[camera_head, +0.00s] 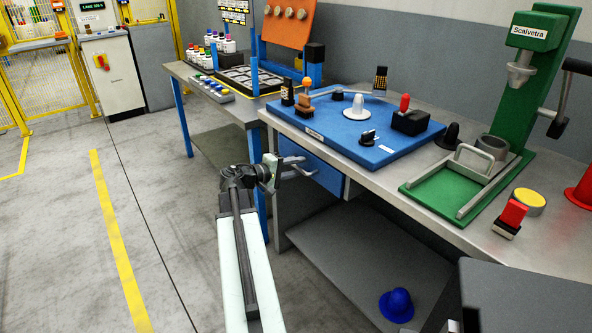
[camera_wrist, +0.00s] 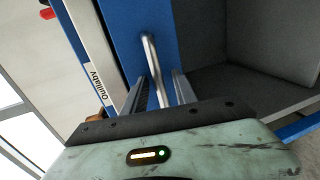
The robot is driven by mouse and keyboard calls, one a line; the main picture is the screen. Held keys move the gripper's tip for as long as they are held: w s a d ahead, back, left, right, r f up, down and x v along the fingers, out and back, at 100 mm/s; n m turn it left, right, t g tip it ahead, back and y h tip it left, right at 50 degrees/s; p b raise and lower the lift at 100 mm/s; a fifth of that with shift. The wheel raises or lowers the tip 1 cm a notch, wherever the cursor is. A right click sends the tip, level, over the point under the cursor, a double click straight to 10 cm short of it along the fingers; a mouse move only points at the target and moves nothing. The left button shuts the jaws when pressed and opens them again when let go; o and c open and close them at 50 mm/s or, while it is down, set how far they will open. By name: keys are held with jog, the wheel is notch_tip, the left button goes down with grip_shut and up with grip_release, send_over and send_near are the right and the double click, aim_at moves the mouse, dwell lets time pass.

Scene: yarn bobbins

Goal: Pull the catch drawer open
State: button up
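The catch drawer (camera_head: 328,172) has a blue front and sits under the worktop of the metal bench. In the wrist view its blue face (camera_wrist: 122,30) fills the top middle. Its bar-shaped metal handle (camera_head: 296,163) stands out from the front; it also shows in the wrist view (camera_wrist: 153,66). My gripper (camera_head: 282,164) is at the handle. In the wrist view my gripper (camera_wrist: 160,88) has one finger on each side of the bar, with gaps visible, so it looks open. The handle's near end is hidden by the gripper body.
A blue board (camera_head: 350,135) with several fixtures lies on the bench above the drawer. A green press (camera_head: 535,85) stands to the right. A blue hat-shaped object (camera_head: 397,305) rests on the lower shelf (camera_head: 345,270). The floor left of my arm is clear.

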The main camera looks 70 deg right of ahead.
jog(key=shift+c, duration=0.3)
grip_shut()
jog(key=shift+w, duration=0.1)
dwell(1.1)
